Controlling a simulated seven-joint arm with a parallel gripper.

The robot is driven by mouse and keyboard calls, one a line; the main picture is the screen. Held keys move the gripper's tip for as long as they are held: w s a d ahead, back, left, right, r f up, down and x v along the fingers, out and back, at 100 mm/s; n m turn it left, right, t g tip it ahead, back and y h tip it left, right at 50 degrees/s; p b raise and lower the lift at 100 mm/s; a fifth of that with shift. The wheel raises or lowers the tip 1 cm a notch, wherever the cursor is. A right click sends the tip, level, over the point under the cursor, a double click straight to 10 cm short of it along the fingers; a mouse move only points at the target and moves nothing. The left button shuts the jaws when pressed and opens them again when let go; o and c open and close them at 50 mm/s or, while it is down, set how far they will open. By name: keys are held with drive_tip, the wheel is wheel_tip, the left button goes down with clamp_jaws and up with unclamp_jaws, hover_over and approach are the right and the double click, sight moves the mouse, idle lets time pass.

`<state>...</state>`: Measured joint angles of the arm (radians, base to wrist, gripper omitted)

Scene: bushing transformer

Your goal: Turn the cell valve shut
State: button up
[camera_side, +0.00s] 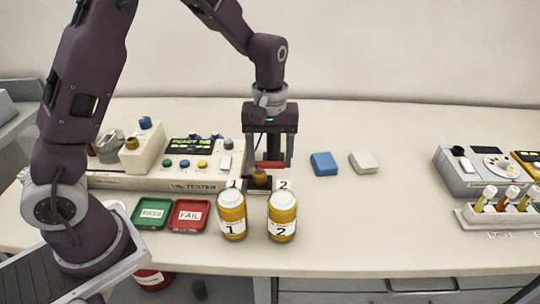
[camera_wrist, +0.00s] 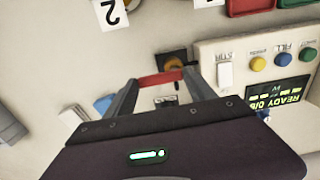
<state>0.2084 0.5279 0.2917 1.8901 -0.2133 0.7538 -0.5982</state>
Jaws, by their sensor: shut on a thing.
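A red bar-shaped handle, which looks like the cell valve's handle (camera_side: 270,164), is beside the tester at the middle of the bench. My gripper (camera_side: 269,166) points down over it, with its fingers wide apart and the red bar spanning the gap. In the wrist view the red handle (camera_wrist: 158,79) lies between the fingertips of my gripper (camera_wrist: 161,80), shut on its two ends. A brass-coloured round part (camera_wrist: 174,62) on a dark square shows just beyond the handle. The fingers partly hide the valve's body.
The white tester (camera_side: 160,183) with buttons and a green display stands left. Jars 1 (camera_side: 232,222) and 2 (camera_side: 282,222) stand in front, near green (camera_side: 152,213) and red (camera_side: 188,214) trays.

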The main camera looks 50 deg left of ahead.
sight(271, 162)
drive_tip(key=o, duration=1.4)
wheel_tip(271, 162, up, 6)
drive_tip(key=shift+r, duration=0.1)
drive_tip(key=shift+s+r, duration=0.1)
drive_tip(key=shift+r, duration=0.5)
drive_tip(key=s+r+m+t+h, duration=0.15)
drive_tip(key=s+r+m, duration=0.25)
drive_tip(key=s+r, duration=0.5)
drive_tip(key=s+m+t, duration=0.1)
drive_tip(key=s, duration=0.3)
drive_tip(key=s+m+t+y, duration=0.1)
drive_tip(key=s+m, duration=0.1)
drive_tip(key=s, duration=0.3)
drive_tip(key=s+m+t, duration=0.2)
drive_tip(key=s, duration=0.3)
drive_tip(key=shift+s+f+y, duration=0.2)
drive_tip(key=shift+f+y, duration=0.05)
drive_tip(key=shift+f, duration=0.1)
